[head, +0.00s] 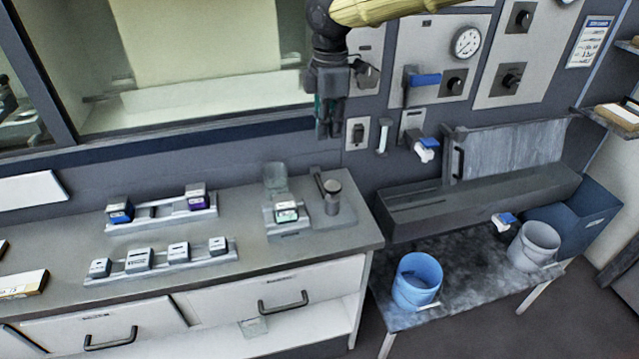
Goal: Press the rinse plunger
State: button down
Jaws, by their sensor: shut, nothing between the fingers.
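My gripper (329,128) hangs pointing down at the top middle, in front of the wall and above the back of the counter. Its fingers are together and hold nothing. Below it, on the counter's right end, a grey upright cylinder with a round top (332,190) stands on a flat base; it looks like the rinse plunger, but I see no label. A clear gap shows between my fingertips and its top. A small white-and-grey block (286,212) sits in a holder beside it, with a translucent upright piece (275,178) behind.
Two racks of small blocks (160,212) stand on the counter (250,255) to the left. A trough (480,203), a blue bucket (416,280) and a grey bucket (534,246) are at the right. Valves and a gauge (466,43) line the wall.

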aim_at(328, 187)
jog(key=shift+r, duration=0.25)
notch_tip(328, 187, down, 14)
jog(key=p, duration=0.3)
jog(key=shift+r+p, duration=0.2)
jog(key=shift+p, duration=0.2)
jog(key=shift+f, duration=0.2)
jog(key=shift+f+b, duration=0.4)
jog(key=shift+f, duration=1.05)
jog(key=shift+s, duration=0.1)
jog(key=shift+r, duration=0.1)
